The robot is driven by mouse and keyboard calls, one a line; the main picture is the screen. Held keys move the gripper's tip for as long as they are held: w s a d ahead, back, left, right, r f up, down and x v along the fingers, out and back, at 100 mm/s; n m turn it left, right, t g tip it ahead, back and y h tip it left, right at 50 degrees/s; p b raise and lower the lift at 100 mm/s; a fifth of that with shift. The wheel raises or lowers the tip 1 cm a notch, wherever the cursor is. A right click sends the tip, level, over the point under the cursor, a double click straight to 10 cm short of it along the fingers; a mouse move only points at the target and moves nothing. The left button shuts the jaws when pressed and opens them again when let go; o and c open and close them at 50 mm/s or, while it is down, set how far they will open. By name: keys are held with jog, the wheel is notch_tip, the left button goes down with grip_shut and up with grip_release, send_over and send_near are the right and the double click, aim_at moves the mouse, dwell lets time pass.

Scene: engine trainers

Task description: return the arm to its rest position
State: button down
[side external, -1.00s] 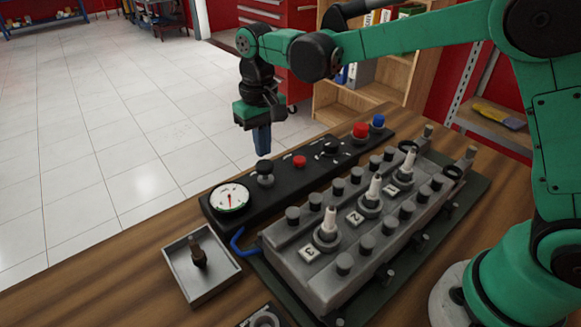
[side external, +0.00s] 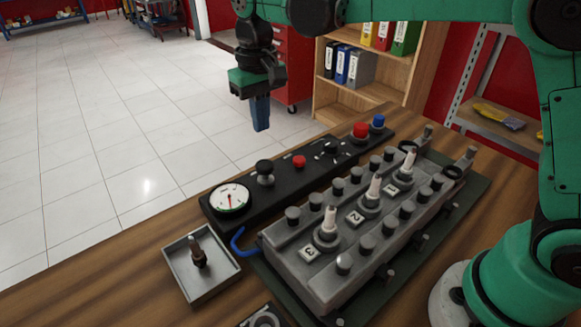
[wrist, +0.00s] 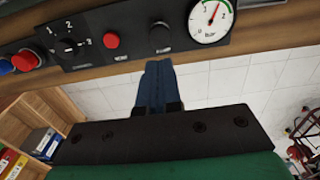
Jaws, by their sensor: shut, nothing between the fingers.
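My gripper (side external: 261,115) hangs in the air above and behind the black control panel (side external: 238,178), with its blue fingers pointing down. The fingers are shut together with nothing between them. The wrist view shows the closed blue fingers (wrist: 158,88) against the white floor, just short of the panel's edge. My gripper touches nothing.
An engine block (side external: 295,240) with several numbered spark plugs stands on the wooden table (side external: 130,255). A small metal tray (side external: 228,283) holding a dark plug (side external: 197,253) is at front left. A bookshelf (side external: 345,112) and red cabinet (side external: 292,60) stand behind.

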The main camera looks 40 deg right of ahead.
jog(key=s+d+t, duration=0.2)
jog(key=s, duration=0.2)
jog(key=s+d+t, duration=0.2)
jog(key=s+d, duration=0.1)
jog(key=s, duration=0.1)
jog(key=s+d+f+t, duration=0.1)
jog(key=s+d+t, duration=0.2)
jog(key=s, duration=0.2)
jog(key=shift+d+f, duration=0.1)
jog(key=shift+d, duration=0.15)
